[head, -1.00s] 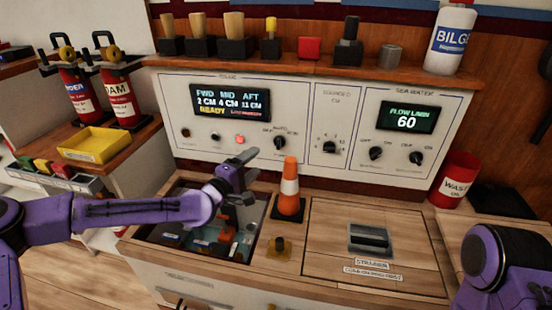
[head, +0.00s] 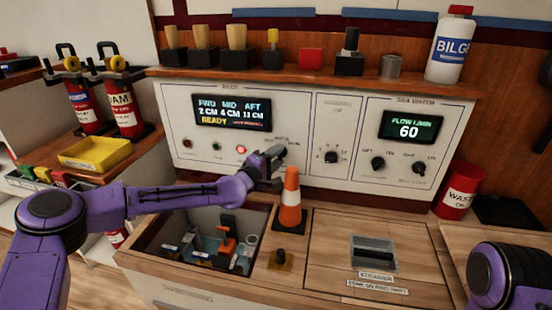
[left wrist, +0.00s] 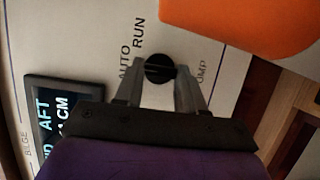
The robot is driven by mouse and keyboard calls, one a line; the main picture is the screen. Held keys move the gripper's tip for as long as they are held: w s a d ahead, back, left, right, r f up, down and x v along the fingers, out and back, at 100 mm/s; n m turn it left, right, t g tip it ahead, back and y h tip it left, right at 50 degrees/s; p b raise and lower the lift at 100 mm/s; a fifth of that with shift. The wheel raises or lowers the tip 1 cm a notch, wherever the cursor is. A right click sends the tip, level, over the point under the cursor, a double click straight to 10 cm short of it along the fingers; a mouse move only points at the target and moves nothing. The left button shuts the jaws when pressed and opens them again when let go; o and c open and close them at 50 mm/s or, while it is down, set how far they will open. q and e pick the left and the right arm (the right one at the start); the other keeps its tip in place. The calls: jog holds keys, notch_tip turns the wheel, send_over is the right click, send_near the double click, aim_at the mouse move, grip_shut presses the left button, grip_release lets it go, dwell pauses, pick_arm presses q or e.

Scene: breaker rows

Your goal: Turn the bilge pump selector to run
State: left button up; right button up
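The bilge pump selector is a round black knob (left wrist: 160,68) on the pale panel, seen in the left wrist view with AUTO and RUN lettered beside it and a partly covered word to its right. Which label its pointer faces, I cannot tell. In the head view my gripper hides the knob. My left gripper (head: 272,162) is at the panel front, and in the left wrist view (left wrist: 158,88) its fingers are apart, one on each side of the knob. Whether they touch it is unclear. My right gripper is out of view; only part of that arm shows.
An orange and white cone (head: 290,205) stands close to my left gripper, and shows large in the wrist view (left wrist: 240,20). Below is an open compartment (head: 262,215) with parts. The bilge display (head: 232,112) reads READY; a red lamp (head: 241,149) glows. Other knobs (head: 378,163) sit right.

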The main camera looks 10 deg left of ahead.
pick_arm(q)
jog(key=shift+d+r+m+g+y+p, duration=0.1)
jog(key=shift+m+g+y+p, duration=0.35)
jog(key=shift+m+p, duration=1.3)
jog(key=shift+a+r+m+g+y+p, duration=0.15)
jog(key=shift+m+g+y+p, duration=0.35)
jog(key=shift+p, duration=2.1)
jog(key=shift+d+r+m+g+y+p, duration=0.2)
jog(key=shift+m+y+p, duration=0.25)
jog(key=shift+m+p, duration=1.4)
jog(key=shift+f+n+p, duration=0.15)
jog(key=shift+n+p, duration=0.2)
jog(key=shift+n, duration=0.05)
jog(key=o, duration=1)
jog(key=shift+o, duration=0.2)
jog(key=p+v, duration=0.1)
jog(key=v, duration=0.9)
jog(key=shift+s, duration=0.25)
